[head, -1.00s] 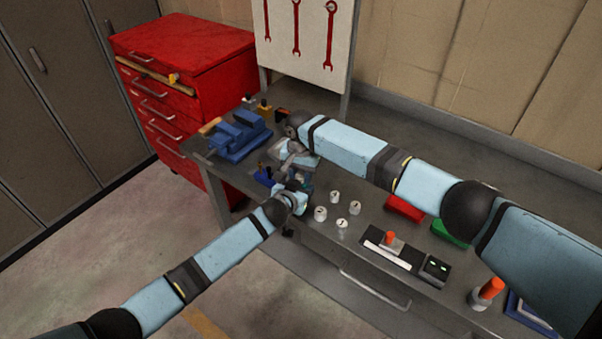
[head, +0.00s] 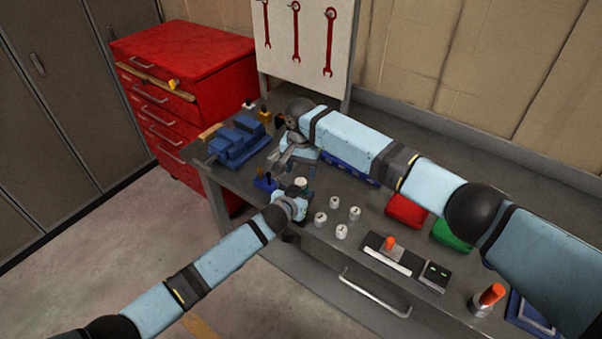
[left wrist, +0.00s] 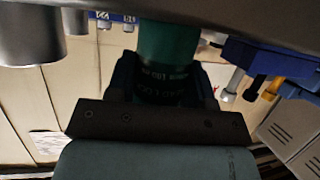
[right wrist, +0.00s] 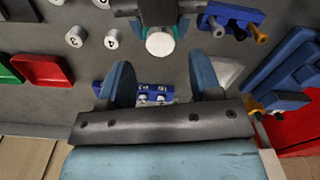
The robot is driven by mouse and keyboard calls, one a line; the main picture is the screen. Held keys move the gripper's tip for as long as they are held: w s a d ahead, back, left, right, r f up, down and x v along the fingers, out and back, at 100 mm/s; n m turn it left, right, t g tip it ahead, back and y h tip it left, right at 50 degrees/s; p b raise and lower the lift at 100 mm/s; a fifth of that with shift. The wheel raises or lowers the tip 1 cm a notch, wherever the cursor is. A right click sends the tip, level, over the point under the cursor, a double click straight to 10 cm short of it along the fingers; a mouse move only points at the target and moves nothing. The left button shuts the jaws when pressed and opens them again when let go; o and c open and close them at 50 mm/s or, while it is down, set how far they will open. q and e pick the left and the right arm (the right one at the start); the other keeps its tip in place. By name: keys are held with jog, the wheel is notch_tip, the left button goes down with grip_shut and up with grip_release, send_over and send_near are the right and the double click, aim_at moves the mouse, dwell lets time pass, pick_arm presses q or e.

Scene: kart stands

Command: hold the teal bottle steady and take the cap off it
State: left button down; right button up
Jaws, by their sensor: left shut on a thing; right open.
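The teal bottle (left wrist: 165,45) stands upright, with dark lettering on its side. Its white cap (head: 301,183) shows at its top in the head view, and the round cap (right wrist: 160,41) shows from above in the right wrist view. My left gripper (head: 294,205) is shut around the bottle; its fingers (left wrist: 165,80) lie on both sides of it in the left wrist view. My right gripper (head: 284,157) is open and empty, beyond the bottle and apart from the cap. Its spread fingers (right wrist: 160,80) show in the right wrist view.
Several white numbered cylinders (head: 341,231) stand right of the bottle. A small blue holder (head: 265,181) is close on its left. A blue vise (head: 238,142) is at the bench's left end. Red (head: 407,211) and green (head: 452,234) trays lie to the right.

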pick_arm(q)
jog(key=shift+c, duration=2.2)
grip_release()
